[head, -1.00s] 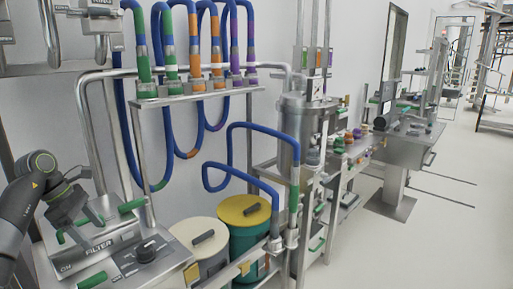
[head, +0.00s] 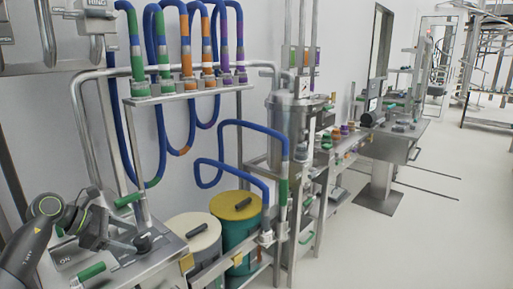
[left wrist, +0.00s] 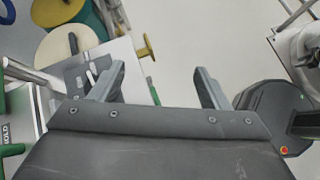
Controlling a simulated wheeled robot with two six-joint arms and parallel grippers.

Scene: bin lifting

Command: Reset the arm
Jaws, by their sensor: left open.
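My left arm comes in from the lower left of the head view. Its gripper (head: 112,238) is over the steel filter panel (head: 120,268), near the black knob. In the left wrist view the two fingers of my left gripper (left wrist: 158,85) are apart, with nothing between them. Beyond them show pale floor and the panel's edge. My right gripper is not in view.
A yellow-lidded teal bin (head: 238,222) and a cream-lidded bin (head: 192,235) stand right of the panel. Blue hoses (head: 160,100) hang from a steel rack (head: 190,93) above. A steel tank (head: 290,125) stands behind. The floor at right (head: 440,230) is clear.

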